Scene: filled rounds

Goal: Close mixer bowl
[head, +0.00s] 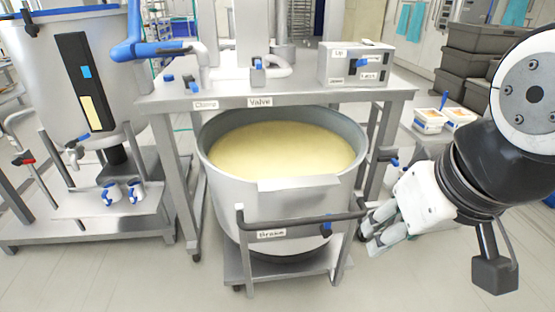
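The mixer bowl (225,188) is a large round steel vessel holding pale yellow contents (285,150). It stands on a wheeled trolley (290,270), partly under a steel frame, and its top looks uncovered. A dark handle bar (295,225) crosses its front, with a "Brake" label (271,233) and a blue lever (327,226) below. My gripper (367,236) is at the right end of the bar. Its fingers look apart, and nothing shows between them. I cannot tell whether it touches the bar.
Above the bowl are "Clamp" (206,105) and "Valve" (260,101) labels and a grey control box (355,65). A steel tank (45,75) stands left. Grey crates (475,50) and food tubs (430,120) are right. The floor in front is clear.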

